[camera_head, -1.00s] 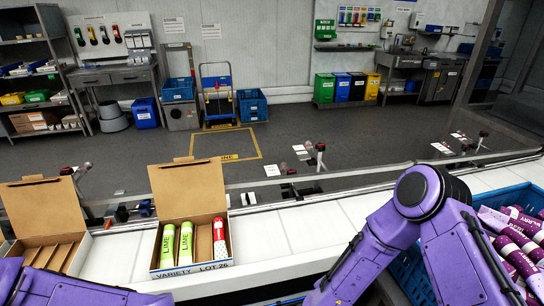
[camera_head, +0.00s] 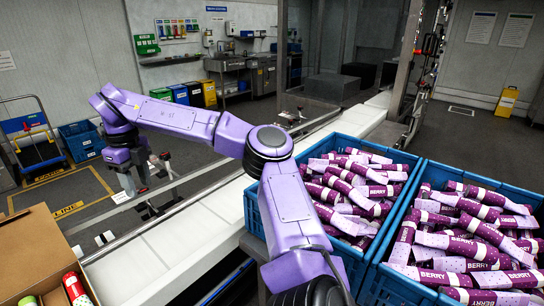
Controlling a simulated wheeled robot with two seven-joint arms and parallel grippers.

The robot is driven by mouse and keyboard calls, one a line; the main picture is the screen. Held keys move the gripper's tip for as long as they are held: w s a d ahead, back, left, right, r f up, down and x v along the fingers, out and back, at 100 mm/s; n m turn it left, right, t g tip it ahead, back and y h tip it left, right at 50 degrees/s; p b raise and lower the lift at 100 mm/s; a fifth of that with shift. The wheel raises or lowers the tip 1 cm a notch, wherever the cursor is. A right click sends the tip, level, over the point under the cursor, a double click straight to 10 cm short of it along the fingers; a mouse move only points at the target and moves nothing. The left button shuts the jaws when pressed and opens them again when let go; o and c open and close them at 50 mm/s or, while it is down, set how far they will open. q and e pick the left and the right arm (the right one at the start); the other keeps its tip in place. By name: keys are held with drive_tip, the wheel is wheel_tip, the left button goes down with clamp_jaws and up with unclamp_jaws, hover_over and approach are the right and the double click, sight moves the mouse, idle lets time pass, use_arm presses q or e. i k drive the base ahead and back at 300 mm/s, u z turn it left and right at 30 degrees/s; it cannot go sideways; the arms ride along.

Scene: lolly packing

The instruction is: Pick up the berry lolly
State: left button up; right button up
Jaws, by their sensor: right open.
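Many berry lollies, purple and pale pink with white bands and BERRY lettering, lie heaped in a blue crate (camera_head: 263,212) and a second blue crate to its right (camera_head: 463,171). Two of them are a lolly in the left heap (camera_head: 345,190) and one in the right heap (camera_head: 447,277). My right arm reaches from the bottom centre up and to the left. My right gripper (camera_head: 130,184) hangs open at the far left of the conveyor, well away from both crates. My left gripper is out of view.
An open cardboard box (camera_head: 30,250) stands at the bottom left, holding a red-capped lolly (camera_head: 77,290). The white conveyor (camera_head: 165,250) runs between the box and the crates. Small posts line its far rail.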

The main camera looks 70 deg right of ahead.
sight(329, 215)
drive_tip(key=u, duration=0.15)
drive_tip(key=k, duration=1)
drive_tip(key=z, duration=0.75)
